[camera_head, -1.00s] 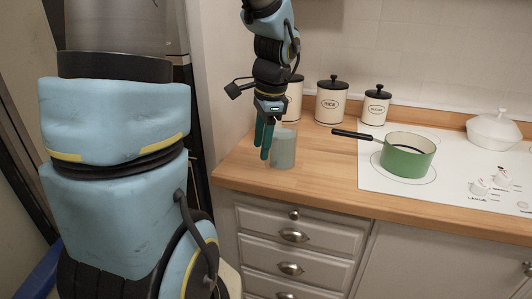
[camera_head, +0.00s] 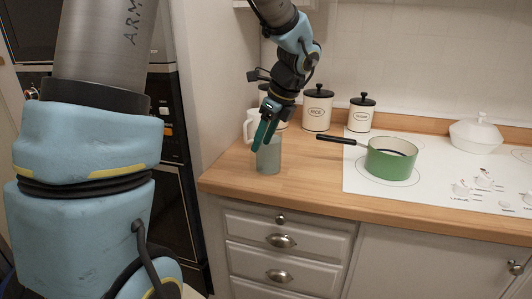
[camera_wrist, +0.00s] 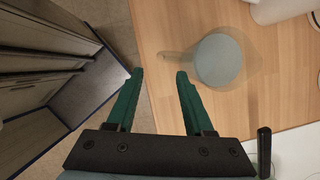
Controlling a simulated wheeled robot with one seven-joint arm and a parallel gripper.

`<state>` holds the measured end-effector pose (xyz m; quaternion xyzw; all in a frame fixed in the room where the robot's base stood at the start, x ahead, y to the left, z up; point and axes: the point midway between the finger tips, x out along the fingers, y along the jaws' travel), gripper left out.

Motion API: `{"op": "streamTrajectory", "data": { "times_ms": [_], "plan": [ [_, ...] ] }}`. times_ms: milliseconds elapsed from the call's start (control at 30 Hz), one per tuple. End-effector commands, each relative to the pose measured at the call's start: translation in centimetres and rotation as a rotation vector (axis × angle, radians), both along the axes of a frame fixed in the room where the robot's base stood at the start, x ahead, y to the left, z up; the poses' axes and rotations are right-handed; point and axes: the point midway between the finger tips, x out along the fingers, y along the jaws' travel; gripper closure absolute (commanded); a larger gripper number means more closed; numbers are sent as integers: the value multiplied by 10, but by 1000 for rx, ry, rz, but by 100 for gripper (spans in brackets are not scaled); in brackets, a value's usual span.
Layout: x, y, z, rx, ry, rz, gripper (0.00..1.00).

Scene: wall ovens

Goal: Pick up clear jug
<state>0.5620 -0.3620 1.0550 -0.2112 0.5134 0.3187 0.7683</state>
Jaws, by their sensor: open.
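The clear jug (camera_head: 269,160) stands upright on the wooden counter near its left end, and looks grey-blue and see-through. In the wrist view the jug (camera_wrist: 220,62) is seen from above, ahead and to the right of my fingers, with its handle pointing left. My gripper (camera_head: 262,139) is above and in front of the jug in the head view, hiding part of its top. In the wrist view my gripper (camera_wrist: 159,74) is open, with nothing between its green fingers. The fingertips are near the handle; I cannot tell if they touch it.
A green pot (camera_head: 391,158) with a black handle sits on the white cooktop (camera_head: 440,190) to the right. Lidded canisters (camera_head: 318,109) and a white handled vessel (camera_head: 250,126) stand behind the jug. The counter between jug and pot is clear. A wall rises at the left.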

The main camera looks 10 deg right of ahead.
Motion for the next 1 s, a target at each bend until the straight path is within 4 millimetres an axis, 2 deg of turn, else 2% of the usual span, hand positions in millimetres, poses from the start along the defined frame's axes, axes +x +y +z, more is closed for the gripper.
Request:
{"op": "streamTrajectory", "data": {
  "times_ms": [100,367,600,933,1000],
  "plan": [
    [4,5,-15,1,2,1,48],
    [10,11,-35,1,2,3,48],
    [19,20,-67,0,1,3,48],
    [21,22,-74,-2,-1,3,48],
    [21,22,-74,-2,-1,3,56]
  ]
}}
